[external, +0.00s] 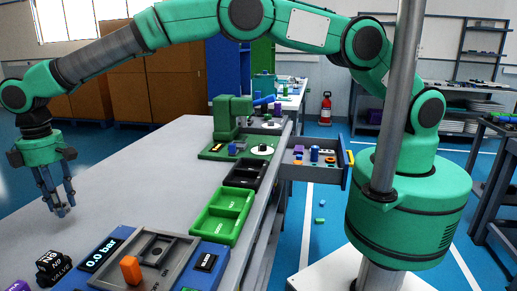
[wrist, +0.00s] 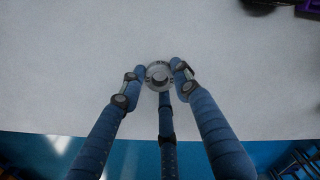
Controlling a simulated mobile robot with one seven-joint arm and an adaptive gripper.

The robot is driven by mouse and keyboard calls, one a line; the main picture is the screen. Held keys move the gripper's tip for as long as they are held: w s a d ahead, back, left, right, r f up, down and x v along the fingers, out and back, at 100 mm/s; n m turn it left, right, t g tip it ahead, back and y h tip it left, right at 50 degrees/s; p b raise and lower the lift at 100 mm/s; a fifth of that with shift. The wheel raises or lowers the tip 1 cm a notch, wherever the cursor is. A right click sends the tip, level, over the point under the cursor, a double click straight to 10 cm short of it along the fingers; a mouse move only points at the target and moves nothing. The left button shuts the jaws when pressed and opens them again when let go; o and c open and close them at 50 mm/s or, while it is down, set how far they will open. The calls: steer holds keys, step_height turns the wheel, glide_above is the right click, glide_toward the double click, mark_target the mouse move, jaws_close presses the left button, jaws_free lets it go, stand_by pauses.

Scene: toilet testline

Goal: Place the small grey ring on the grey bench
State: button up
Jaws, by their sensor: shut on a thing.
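My gripper (external: 59,200) hangs over the left part of the grey bench (external: 95,180) in the external view, fingers pointing down. The ring is too small to make out in the external view. The pale bench top (wrist: 70,60) lies below the ring in the wrist view, and the bench edge crosses the lower part of the picture. I cannot tell whether the ring touches the bench.
An open drawer (external: 316,165) juts out beyond. The bench's middle is clear.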

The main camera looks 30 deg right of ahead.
glide_above(39, 227)
steer(key=d, duration=0.2)
steer(key=shift+s+d+f+b, duration=0.15)
steer(key=shift+s+f+b, duration=0.15)
steer(key=shift+s+b, duration=0.15)
steer(key=shift+w+a+r+p, duration=0.1)
steer(key=shift+w+a+p, duration=0.1)
steer(key=shift+a+p, duration=0.6)
steer(key=shift+w+p, duration=0.1)
steer(key=shift+p, duration=0.5)
steer(key=shift+w+a+p, duration=0.15)
steer(key=shift+a+p, duration=0.2)
steer(key=shift+p, duration=0.9)
steer(key=shift+f+b, duration=0.55)
steer(key=shift+f, duration=1.4)
steer(key=shift+f, duration=0.15)
steer(key=o, duration=0.8)
